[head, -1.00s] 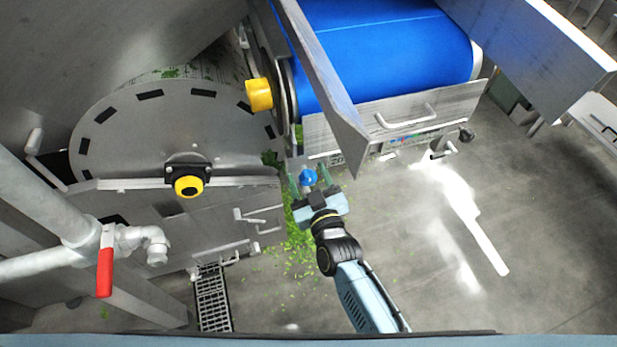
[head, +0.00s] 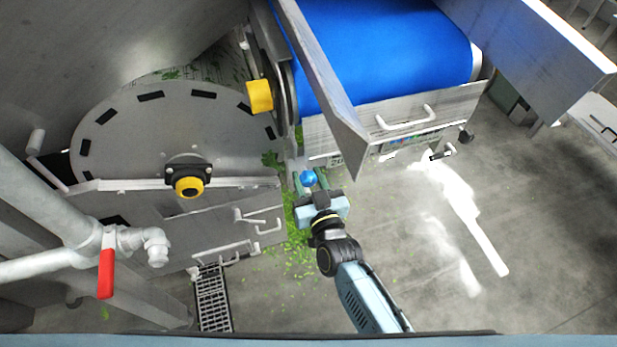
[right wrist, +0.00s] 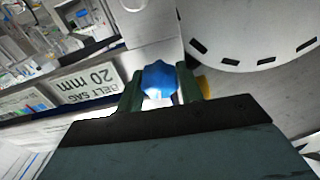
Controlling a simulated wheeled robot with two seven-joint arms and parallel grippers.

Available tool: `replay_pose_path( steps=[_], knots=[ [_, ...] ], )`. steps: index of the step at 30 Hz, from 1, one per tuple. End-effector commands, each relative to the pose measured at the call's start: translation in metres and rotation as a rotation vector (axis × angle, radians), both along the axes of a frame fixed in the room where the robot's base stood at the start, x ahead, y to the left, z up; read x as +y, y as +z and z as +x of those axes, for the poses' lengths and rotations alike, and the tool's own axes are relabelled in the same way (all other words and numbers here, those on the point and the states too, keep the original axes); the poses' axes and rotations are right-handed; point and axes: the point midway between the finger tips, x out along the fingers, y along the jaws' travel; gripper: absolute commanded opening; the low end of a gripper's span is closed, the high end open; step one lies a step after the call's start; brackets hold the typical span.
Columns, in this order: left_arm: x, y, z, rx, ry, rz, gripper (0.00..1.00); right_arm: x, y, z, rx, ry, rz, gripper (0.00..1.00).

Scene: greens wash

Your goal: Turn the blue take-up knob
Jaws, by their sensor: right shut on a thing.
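The blue take-up knob (head: 308,178) is below the left corner of the blue conveyor, between it and the round drum cover. My right gripper (head: 309,183) is shut on the knob, with one green finger on each side. In the right wrist view the lobed knob (right wrist: 159,80) sits between the two fingertips of my right gripper (right wrist: 160,88). A sign (right wrist: 88,82) reading "BELT SAG 20 mm" is beside it. My left gripper is not in view.
The blue belt (head: 395,55) and its steel side plate (head: 322,85) rise above the knob. A red-handled valve (head: 106,272) is at the left. Green leaf scraps (head: 297,240) litter the floor. Open floor lies to the right.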

Motion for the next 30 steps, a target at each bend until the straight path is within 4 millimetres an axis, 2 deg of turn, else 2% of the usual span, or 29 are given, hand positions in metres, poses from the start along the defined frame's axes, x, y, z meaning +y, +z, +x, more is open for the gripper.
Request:
replay_pose_path(
  steps=[13, 30],
  knots=[
    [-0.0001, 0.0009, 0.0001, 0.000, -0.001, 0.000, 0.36, -0.0007, -0.0013, -0.0002, 0.133, 0.000, 0.403, 0.14],
    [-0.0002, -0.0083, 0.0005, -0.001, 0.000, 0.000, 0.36, -0.0013, -0.0026, 0.0000, 0.298, -0.001, 0.911, 0.14]
  ],
)
